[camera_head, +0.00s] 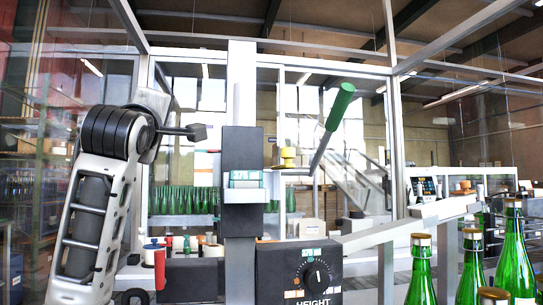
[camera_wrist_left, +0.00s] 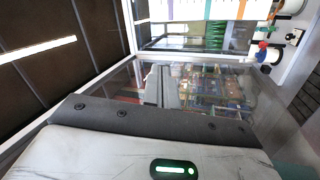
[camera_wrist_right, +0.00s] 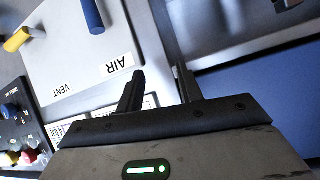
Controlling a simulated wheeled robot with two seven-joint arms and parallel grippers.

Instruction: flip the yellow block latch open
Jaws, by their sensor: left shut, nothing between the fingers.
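A small yellow piece (camera_head: 288,154) sits on a pale bracket right of the central column in the head view. It looks like the yellow block latch, but it is too small to tell how it is set. My left gripper (camera_head: 197,132) is shut and empty, in the air left of the column and apart from the yellow piece. My right gripper (camera_wrist_right: 158,85) shows only in its wrist view. Its two dark fingers are apart with nothing between them, near a panel marked AIR and VENT. A yellow cylindrical handle (camera_wrist_right: 17,39) is at that view's left edge.
A lever with a green grip (camera_head: 340,106) rises right of the yellow piece. The black HEIGHT dial box (camera_head: 300,272) is below. Green bottles (camera_head: 514,250) stand at front right. A blue handle (camera_wrist_right: 92,14) is on the AIR/VENT panel (camera_wrist_right: 75,60).

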